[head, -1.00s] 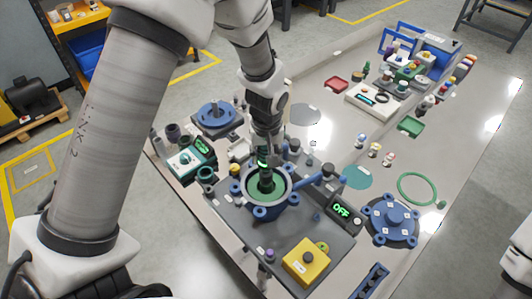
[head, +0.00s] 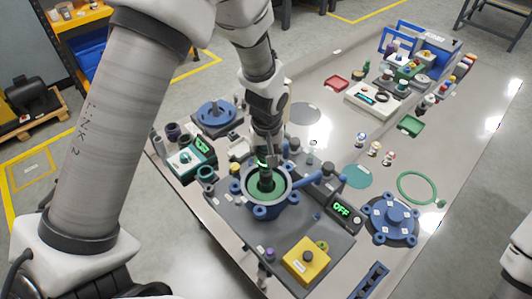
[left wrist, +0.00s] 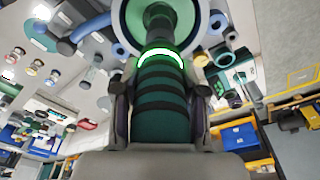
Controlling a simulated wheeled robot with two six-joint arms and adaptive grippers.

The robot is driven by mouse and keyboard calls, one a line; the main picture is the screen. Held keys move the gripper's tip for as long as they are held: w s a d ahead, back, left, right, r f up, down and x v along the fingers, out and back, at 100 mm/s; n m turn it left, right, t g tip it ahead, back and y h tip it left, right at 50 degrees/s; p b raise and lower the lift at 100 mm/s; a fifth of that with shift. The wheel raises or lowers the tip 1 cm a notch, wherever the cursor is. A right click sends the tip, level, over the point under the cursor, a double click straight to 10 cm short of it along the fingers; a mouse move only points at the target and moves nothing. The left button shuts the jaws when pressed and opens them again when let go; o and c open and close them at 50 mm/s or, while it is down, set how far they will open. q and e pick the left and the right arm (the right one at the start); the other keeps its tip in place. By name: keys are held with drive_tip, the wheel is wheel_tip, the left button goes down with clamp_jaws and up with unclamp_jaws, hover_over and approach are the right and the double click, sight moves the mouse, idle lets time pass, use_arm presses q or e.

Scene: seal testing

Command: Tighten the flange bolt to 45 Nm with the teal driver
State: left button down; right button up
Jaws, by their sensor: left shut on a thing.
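My left gripper (head: 266,160) is shut on the teal driver (head: 267,182) and holds it upright, pointing down into the round blue housing (head: 249,205) with a green inside. In the left wrist view, the driver (left wrist: 162,115) is dark teal with black bands and sits between both fingers of the left gripper (left wrist: 162,98). A green ring glows around the driver near its far end. The driver's tip is over or within the housing's opening. Whether it touches a bolt I cannot tell; the flange bolt is not distinguishable. My right gripper is not in view.
A blue flange cover (head: 390,222) and a green ring (head: 417,188) lie to the right. A teal device (head: 190,160) stands left.

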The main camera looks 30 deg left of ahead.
use_arm(q)
wheel_tip(320, 180, up, 5)
drive_tip(key=p, duration=0.4)
idle(0.4)
